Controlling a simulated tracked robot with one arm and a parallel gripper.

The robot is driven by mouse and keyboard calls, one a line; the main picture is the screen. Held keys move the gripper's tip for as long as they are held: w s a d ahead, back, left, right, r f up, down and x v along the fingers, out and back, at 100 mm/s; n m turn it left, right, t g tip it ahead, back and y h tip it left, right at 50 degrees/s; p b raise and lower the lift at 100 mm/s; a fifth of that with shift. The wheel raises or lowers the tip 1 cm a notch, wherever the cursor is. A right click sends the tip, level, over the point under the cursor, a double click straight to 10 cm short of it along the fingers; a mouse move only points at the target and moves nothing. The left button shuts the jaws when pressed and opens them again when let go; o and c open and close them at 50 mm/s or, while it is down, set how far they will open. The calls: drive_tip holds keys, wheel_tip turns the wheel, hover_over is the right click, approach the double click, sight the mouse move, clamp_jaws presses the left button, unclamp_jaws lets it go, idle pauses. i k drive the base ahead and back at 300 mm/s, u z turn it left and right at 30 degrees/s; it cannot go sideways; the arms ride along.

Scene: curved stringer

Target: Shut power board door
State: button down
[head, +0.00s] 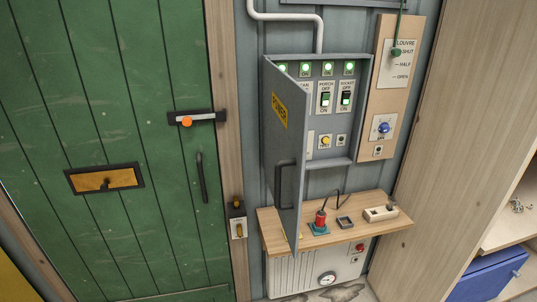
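The power board (329,147) is a grey wall cabinet with several green lamps along its top, and toggle switches, a yellow button and a small knob inside. Its grey door (284,165) is hinged on the left and stands open, swung out toward me. The door bears a yellow "POWER" label (279,110) and a dark handle (286,185). The door hides part of the board's left side. My gripper does not show in the head view.
A wooden shelf (390,222) under the board holds a red-and-teal item (320,222), a small dark tray (345,222) and a pale block (380,213). A green plank door (120,140) is at left. A wooden cabinet (460,110) stands at right.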

sight(288, 102)
drive_tip(key=i, duration=0.95)
drive_tip(key=z, duration=0.05)
